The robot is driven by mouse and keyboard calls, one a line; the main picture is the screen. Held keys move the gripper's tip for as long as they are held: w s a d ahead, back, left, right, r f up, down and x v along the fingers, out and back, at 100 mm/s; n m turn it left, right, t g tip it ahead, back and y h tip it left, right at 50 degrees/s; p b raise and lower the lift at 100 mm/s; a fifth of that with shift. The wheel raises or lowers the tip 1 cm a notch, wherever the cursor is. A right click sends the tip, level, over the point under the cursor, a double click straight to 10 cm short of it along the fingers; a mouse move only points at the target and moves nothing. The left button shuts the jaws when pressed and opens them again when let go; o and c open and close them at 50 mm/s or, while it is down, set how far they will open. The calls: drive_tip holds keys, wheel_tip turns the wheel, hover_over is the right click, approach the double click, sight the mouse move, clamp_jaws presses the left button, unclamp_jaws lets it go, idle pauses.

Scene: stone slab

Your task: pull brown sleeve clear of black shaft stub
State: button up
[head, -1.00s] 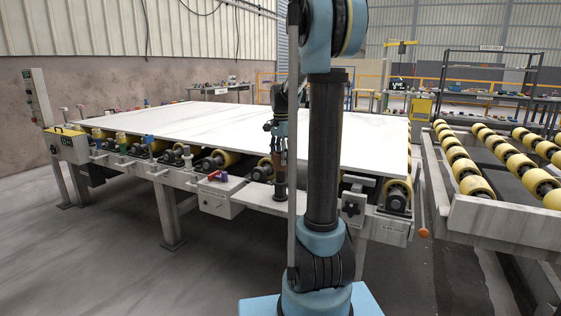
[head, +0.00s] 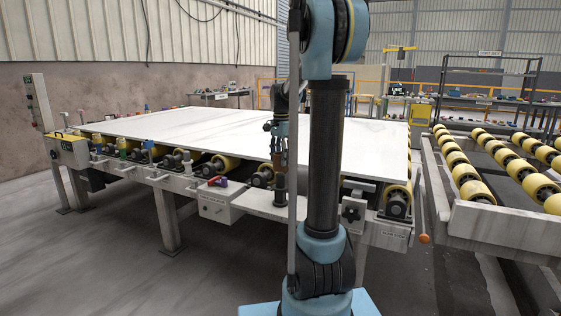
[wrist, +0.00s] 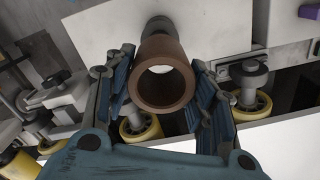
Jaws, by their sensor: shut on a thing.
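My gripper (head: 277,128) points down at the slab's front edge in the head view. It is shut on the brown sleeve (head: 279,159). In the wrist view the sleeve (wrist: 163,83) is held between the blue fingers of my gripper (wrist: 162,60), its open end facing the camera and a pale surface showing through its bore. The black shaft stub (head: 279,187) stands upright below the sleeve in the head view. In the wrist view a dark round end (wrist: 158,24) shows just beyond the sleeve. I cannot tell whether sleeve and stub still overlap.
The white stone slab (head: 200,133) lies on the roller table just behind the sleeve. A red and purple object (head: 218,181) sits on the grey box (head: 216,207) left of the stub. Yellow rollers (head: 458,170) stand at the right.

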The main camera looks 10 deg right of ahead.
drive_tip(key=shift+r, duration=2.75)
drive_tip(key=shift+s, duration=0.1)
